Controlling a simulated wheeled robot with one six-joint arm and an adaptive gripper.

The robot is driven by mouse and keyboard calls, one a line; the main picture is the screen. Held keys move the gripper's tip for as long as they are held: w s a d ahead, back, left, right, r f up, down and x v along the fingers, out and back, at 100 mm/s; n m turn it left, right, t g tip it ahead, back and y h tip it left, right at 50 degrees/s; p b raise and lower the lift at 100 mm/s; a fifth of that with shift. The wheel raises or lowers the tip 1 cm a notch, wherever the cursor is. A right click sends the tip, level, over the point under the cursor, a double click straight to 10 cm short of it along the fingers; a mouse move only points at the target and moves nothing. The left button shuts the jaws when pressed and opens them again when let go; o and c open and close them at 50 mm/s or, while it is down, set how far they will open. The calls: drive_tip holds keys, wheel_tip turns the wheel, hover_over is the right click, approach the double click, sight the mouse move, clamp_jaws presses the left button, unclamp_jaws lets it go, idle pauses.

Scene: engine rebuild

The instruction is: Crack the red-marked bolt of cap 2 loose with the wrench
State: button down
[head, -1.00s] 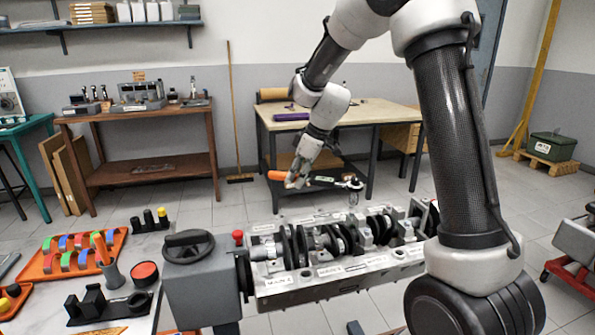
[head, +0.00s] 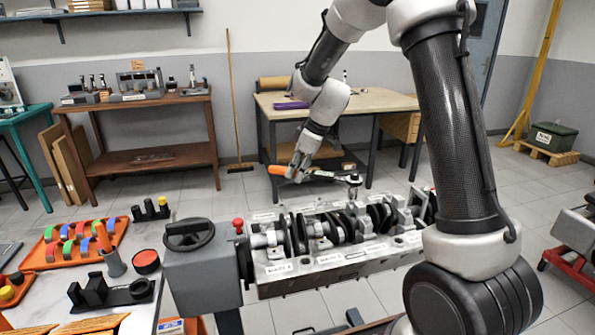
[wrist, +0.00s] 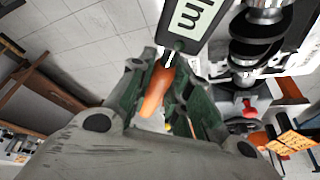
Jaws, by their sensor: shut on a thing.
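My gripper (head: 298,174) is shut on the wrench's orange handle (head: 277,170). The handle also shows between the fingers in the wrist view (wrist: 156,91). I cannot tell whether the socket touches a bolt. Caps and crankshaft (head: 335,228) lie along the block. I cannot make out the red-marked bolt or which cap is cap 2.
A grey stand with a handwheel (head: 188,235) and a red knob (head: 238,224) adjoins the block's left end. Orange trays with coloured parts (head: 85,240) lie on the left bench. A wooden-topped table (head: 375,106) stands behind the wrench. Open floor lies between.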

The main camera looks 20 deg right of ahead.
drive_tip(key=shift+f, duration=1.1)
idle(1.0)
idle(0.3)
drive_tip(key=shift+s+a+n, duration=0.45)
drive_tip(key=shift+s+n, duration=0.05)
drive_tip(key=shift+s, duration=0.2)
drive_tip(key=shift+s, duration=0.1)
drive_tip(key=shift+s+a+n+g+y, duration=0.3)
drive_tip(key=shift+s+a+n+g, duration=0.1)
drive_tip(key=shift+s+n, duration=0.25)
drive_tip(key=shift+s, duration=0.2)
idle(0.4)
drive_tip(key=shift+s+a+n, duration=0.2)
drive_tip(key=shift+s+n, duration=0.35)
drive_tip(key=shift+s, duration=0.1)
drive_tip(key=shift+s+g, duration=0.15)
drive_tip(key=shift+g, duration=0.15)
